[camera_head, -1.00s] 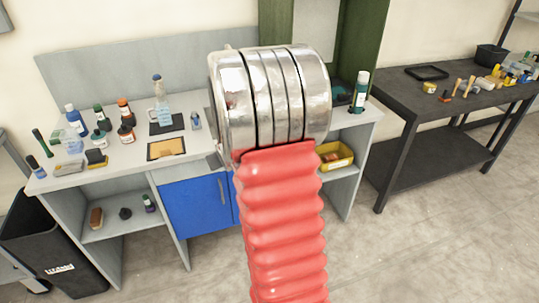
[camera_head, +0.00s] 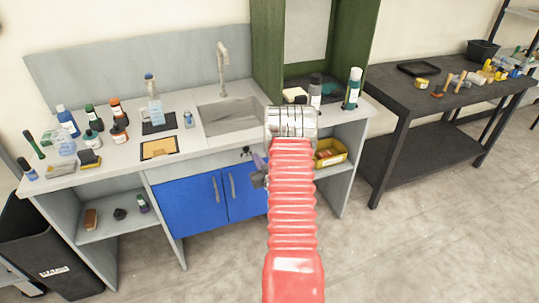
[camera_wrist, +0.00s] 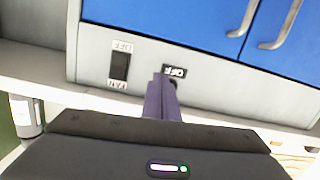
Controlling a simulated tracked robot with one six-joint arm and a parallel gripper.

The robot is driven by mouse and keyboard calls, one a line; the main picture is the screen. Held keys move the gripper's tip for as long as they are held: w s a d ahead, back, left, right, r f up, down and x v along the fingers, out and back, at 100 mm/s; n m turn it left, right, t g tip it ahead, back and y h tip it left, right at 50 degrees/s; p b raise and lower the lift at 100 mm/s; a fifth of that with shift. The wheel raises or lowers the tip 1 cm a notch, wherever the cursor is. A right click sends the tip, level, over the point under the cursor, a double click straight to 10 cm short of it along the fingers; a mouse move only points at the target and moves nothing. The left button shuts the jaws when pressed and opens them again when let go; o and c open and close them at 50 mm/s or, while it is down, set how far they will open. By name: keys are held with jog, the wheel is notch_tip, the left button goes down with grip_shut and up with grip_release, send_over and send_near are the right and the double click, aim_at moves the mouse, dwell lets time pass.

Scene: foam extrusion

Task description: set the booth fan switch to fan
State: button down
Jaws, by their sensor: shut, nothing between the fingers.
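The booth fan switch (camera_wrist: 120,66) is a dark rocker on the grey panel in the wrist view, which shows the scene upside down. An OFF label sits at one end and a FAN label (camera_wrist: 117,85) at the other. I cannot tell which way the rocker is set. My gripper (camera_wrist: 164,76) is shut and empty, its tips to the right of the switch. In the head view my gripper (camera_head: 258,172) is beside the counter front, and my red arm hides the switch.
The green booth (camera_head: 266,45) stands on the counter right of the sink (camera_head: 228,115). Blue cabinet doors (camera_head: 190,205) with metal handles are left of my gripper. A yellow bin (camera_head: 330,153) sits on the shelf at right. Bottles stand on the counter.

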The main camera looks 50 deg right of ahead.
jog(key=s+f+m+t+h, duration=0.1)
jog(key=s+f+t+h, duration=0.2)
jog(key=s, duration=1)
notch_tip(320, 180, down, 3)
jog(key=shift+r+m+t+h, duration=0.1)
jog(key=shift+m+t+h, duration=0.25)
jog(key=shift+t, duration=0.75)
jog(key=shift+w, duration=0.15)
jog(key=x, duration=1.4)
